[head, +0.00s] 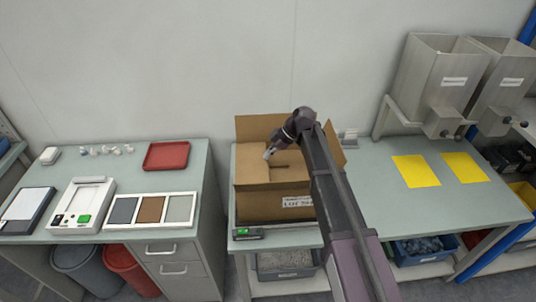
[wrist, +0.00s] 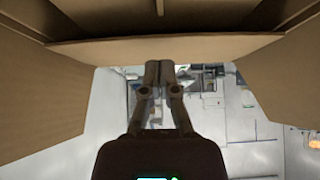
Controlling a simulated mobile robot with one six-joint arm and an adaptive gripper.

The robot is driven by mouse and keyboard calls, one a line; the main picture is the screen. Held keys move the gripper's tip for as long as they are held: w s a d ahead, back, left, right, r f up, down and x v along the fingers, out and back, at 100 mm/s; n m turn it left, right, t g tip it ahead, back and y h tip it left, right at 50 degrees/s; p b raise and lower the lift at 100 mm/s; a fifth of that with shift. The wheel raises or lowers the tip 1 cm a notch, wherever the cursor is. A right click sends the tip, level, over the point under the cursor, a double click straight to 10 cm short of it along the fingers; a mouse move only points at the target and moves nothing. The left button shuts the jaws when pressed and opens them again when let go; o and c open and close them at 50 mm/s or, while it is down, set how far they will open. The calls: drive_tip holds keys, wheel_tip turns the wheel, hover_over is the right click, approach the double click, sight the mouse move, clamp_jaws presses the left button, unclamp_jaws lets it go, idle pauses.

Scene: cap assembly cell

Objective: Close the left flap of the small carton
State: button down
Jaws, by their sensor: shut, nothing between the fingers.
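The small carton (head: 272,207) stands on the right-hand bench in the head view, with a printed label on its front. Cardboard panels stand up at its back (head: 262,126) and right. The left flap is hard to separate from the other panels here. My gripper (head: 268,155) is over the carton's top, pointing down and left, with my arm covering the carton's right side. In the wrist view my gripper (wrist: 158,64) is shut and empty, its tips close to a cardboard edge (wrist: 200,48). Flap-like panels hang left (wrist: 45,105) and right (wrist: 285,75); contact cannot be told.
A small device with a green display (head: 246,234) sits at the bench's front edge. Yellow sheets (head: 416,170) and metal hoppers (head: 440,80) are to the right. The left bench holds a red tray (head: 166,155) and a three-part panel (head: 150,210). A gap separates the benches.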

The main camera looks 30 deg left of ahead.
drive_tip(key=shift+r, duration=0.15)
wheel_tip(320, 180, up, 4)
drive_tip(key=p, duration=0.4)
drive_tip(key=shift+a, duration=0.1)
drive_tip(key=p+v, duration=0.7)
drive_tip(key=v, duration=0.2)
drive_tip(key=shift+w+d, duration=0.25)
drive_tip(key=shift+d, duration=0.25)
drive_tip(key=shift+s+d+f+g+y+b, duration=0.1)
drive_tip(key=shift+d+f+g+y+b, duration=0.1)
drive_tip(key=shift+f+b, duration=0.35)
drive_tip(key=shift+d+f+g+y+b, duration=0.1)
drive_tip(key=shift+f+y+b, duration=0.1)
drive_tip(key=shift+f+b, duration=0.3)
drive_tip(key=shift+r, duration=0.15)
